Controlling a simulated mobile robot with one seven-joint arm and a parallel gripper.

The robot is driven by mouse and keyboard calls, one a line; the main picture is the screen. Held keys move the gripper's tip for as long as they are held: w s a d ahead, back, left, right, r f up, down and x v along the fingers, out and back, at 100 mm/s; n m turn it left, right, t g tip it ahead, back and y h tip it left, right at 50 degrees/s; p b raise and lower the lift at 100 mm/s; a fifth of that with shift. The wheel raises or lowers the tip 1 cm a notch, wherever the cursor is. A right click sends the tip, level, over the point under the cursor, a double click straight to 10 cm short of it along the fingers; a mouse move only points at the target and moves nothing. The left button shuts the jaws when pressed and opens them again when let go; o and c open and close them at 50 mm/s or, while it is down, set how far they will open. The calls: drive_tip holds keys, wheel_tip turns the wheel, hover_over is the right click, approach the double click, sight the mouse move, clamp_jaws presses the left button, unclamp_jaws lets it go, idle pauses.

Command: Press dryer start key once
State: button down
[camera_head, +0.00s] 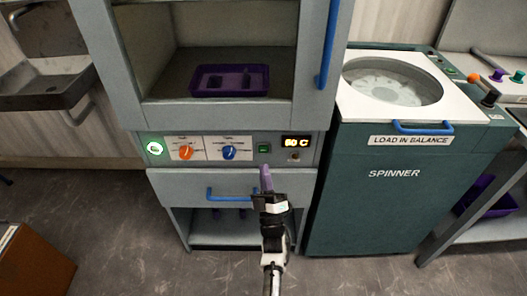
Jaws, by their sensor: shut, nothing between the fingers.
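The dryer (235,176) is a grey cabinet with a control panel below its window. On the panel, a round lit green button (155,148) sits at the far left and a small square green key (264,149) sits right of the blue knob. I cannot read which one is the start key. My gripper (266,170) is shut and empty, its purple tips pointing up just below the square green key. Whether the tips touch the panel cannot be told.
The panel also has an orange knob (186,152), a blue knob (229,152) and a display (296,142) reading about 60 C. A blue drawer handle (231,194) lies left of my gripper. The spinner (395,185) stands close on the right; a sink (45,82) is at left.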

sight(263, 147)
drive_tip(key=shift+w+b, duration=1)
drive_tip(key=shift+w, duration=1.25)
drive_tip(key=shift+w, duration=0.1)
drive_tip(key=shift+w+b, duration=0.3)
drive_tip(key=shift+b, duration=0.2)
drive_tip(key=shift+w+b, duration=0.4)
idle(0.6)
idle(0.3)
drive_tip(key=shift+s, duration=0.8)
